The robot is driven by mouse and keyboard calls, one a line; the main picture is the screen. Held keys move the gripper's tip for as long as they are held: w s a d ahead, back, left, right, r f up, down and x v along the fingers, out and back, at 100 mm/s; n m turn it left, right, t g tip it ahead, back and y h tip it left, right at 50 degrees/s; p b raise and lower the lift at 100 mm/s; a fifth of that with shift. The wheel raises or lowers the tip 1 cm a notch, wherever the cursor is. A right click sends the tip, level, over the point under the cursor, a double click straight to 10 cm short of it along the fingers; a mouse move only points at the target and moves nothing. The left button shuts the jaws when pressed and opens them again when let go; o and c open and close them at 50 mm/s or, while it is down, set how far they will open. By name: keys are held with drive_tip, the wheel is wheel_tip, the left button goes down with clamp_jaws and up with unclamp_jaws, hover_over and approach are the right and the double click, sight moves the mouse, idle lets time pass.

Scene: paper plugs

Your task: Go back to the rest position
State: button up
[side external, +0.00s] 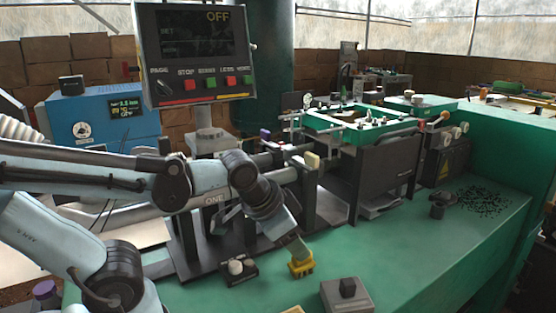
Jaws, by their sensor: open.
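My gripper (297,246) is at the end of my grey-blue arm, low over the green bench (410,275), pointing down and to the right. It is open. Its tip is right at a small yellow piece (301,265); whether they touch I cannot tell. The gap between the fingers is hard to make out from this side. No paper plugs are clearly visible.
A control panel reading "OFF" (196,52) stands behind my arm. A small black base with two knobs (237,270) and a grey box (346,298) are nearby. Black bits (483,202) lie on the right.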

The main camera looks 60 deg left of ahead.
drive_tip(key=shift+s+a+r+n+t+h, duration=0.15)
drive_tip(key=shift+s+n+t, duration=0.1)
drive_tip(key=shift+n, duration=0.3)
drive_tip(key=shift+s+a+f+n+t+h, duration=0.15)
drive_tip(key=shift+n+t, duration=0.1)
drive_tip(key=shift+n, duration=0.3)
